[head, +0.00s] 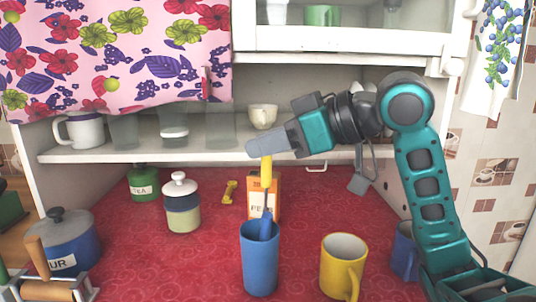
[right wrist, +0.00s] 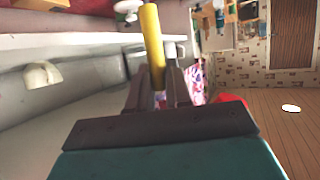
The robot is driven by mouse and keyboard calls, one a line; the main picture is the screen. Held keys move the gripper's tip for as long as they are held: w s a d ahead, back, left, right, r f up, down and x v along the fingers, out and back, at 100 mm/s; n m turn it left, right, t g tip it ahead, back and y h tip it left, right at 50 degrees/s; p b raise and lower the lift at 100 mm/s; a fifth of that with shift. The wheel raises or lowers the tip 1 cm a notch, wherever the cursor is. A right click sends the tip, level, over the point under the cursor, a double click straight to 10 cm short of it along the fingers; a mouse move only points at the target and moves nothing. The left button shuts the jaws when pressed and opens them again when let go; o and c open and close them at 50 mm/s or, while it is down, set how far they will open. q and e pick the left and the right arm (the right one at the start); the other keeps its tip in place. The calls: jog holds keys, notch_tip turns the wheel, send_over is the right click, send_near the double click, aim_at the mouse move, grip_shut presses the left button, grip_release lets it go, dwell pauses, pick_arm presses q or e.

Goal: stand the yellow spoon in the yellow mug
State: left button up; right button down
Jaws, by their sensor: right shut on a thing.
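The yellow mug (head: 335,272) stands upright on the red counter at the front right, its handle facing the front right. My right gripper (head: 262,147) is shut on the yellow handle of the yellow spoon (head: 266,170), which hangs upright with its handle at the top. The handle also shows between the fingers in the right wrist view (right wrist: 152,38). The spoon is left of the yellow mug, above a tall blue cup (head: 260,262).
A blue mug (head: 404,252) stands right of the yellow mug, partly behind my arm. An orange box (head: 272,205) and a white-lidded jar (head: 182,205) stand farther back. A blue-grey canister (head: 68,240) is at left. A shelf (head: 190,152) with cups runs above the counter.

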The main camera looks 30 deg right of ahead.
jog(key=shift+r, duration=0.1)
jog(key=shift+f+b, duration=0.4)
jog(key=shift+f, duration=0.25)
jog(key=c, duration=1)
grip_release()
jog(key=shift+c, duration=0.2)
jog(key=shift+r+p, duration=0.5)
jog(key=shift+r, duration=0.15)
jog(key=shift+s+d+r, duration=0.2)
jog(key=shift+s, duration=0.05)
jog(key=b+v, duration=0.1)
jog(key=v, duration=1)
jog(key=shift+s, duration=0.2)
